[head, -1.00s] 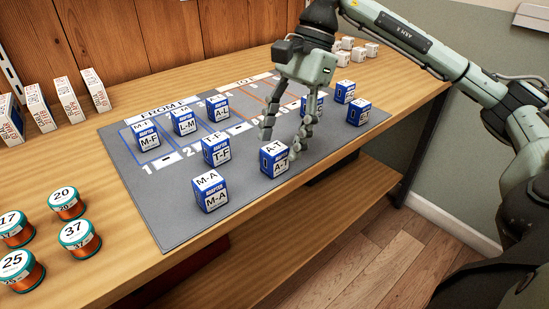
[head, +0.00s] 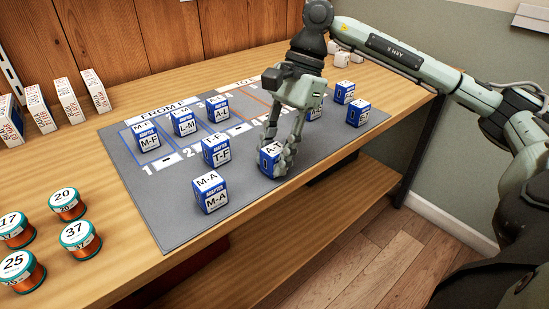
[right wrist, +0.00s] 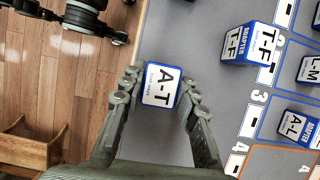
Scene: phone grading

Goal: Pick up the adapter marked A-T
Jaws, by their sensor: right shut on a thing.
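The adapter marked A-T (head: 268,160) is a small blue and white box on the grey mat (head: 185,228), near its front edge. My right gripper (head: 280,158) has come down over it from above and is shut on it, with a finger on either side. In the right wrist view the A-T label (right wrist: 161,85) faces the camera between the two fingertips (right wrist: 158,88). The box appears to be still at mat level. The fingers hide part of it in the head view. My left gripper is not in view.
The T-F adapter (head: 216,152) and M-A adapter (head: 210,193) stand left of the gripper. The M-F (head: 148,138), L-M (head: 184,123) and A-L (head: 217,109) adapters stand behind. Numbered spools (head: 75,238) and white boxes (head: 67,98) are at left. The table's front edge is close.

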